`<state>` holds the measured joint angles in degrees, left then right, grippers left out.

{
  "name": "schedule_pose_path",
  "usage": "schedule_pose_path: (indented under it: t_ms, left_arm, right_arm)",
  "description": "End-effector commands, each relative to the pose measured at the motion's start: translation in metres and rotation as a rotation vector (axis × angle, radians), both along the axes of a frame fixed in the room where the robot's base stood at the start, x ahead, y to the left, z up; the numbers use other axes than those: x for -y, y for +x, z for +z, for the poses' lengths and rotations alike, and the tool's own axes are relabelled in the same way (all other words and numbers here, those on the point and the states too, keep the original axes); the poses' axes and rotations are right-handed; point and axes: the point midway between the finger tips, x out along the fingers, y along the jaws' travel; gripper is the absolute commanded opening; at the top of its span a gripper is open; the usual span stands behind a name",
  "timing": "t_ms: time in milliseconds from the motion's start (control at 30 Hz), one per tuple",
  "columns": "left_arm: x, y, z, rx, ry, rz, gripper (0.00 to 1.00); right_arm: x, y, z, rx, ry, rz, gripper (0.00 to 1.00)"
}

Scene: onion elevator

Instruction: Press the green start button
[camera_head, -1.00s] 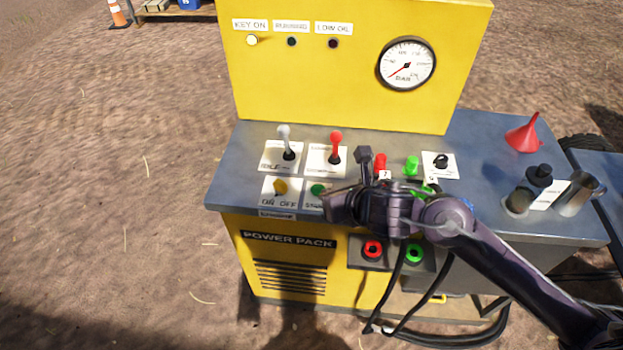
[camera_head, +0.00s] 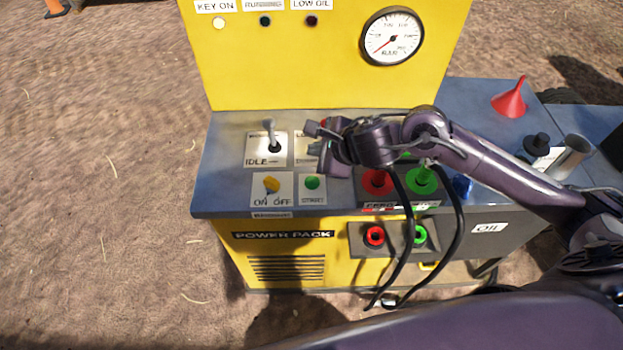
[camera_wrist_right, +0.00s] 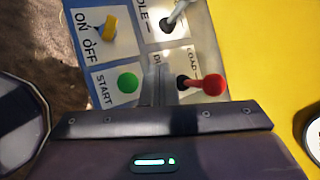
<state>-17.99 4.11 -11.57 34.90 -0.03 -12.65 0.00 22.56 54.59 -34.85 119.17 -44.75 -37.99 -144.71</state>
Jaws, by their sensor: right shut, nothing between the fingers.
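The green start button (camera_head: 312,183) is a round dome on a white START plate at the front of the grey panel. It is fully visible and nothing touches it. My right gripper (camera_head: 314,142) is shut and empty, hanging above the panel just behind the button and hiding most of the red lever's plate. In the right wrist view, the closed fingers (camera_wrist_right: 158,90) point between the green button (camera_wrist_right: 127,82) on the left and the red lever knob (camera_wrist_right: 214,85) on the right. My left gripper is not in view.
The yellow ON/OFF key (camera_head: 271,185) is left of the button, with the IDLE lever (camera_head: 272,137) behind it. Red (camera_head: 377,182) and green (camera_head: 421,180) fittings lie to the right, with black hoses near them. A red funnel (camera_head: 510,100) stands far right.

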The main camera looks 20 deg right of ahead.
Motion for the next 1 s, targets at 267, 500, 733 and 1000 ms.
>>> schedule_pose_path:
  t_ms: [267,500,733,1000]
  left_arm:
    - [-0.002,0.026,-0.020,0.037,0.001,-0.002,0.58]
    - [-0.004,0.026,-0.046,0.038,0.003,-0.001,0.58]
    - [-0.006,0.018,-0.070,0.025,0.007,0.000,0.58]
    - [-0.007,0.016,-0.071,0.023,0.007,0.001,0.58]
  right_arm:
    - [0.000,0.000,-0.030,-0.002,0.001,-0.001,0.00]
    - [0.000,-0.001,-0.067,-0.002,0.002,-0.002,0.00]
    - [0.000,0.000,-0.085,0.001,0.000,-0.001,0.00]
    - [0.000,0.000,-0.085,0.000,0.001,-0.001,0.00]
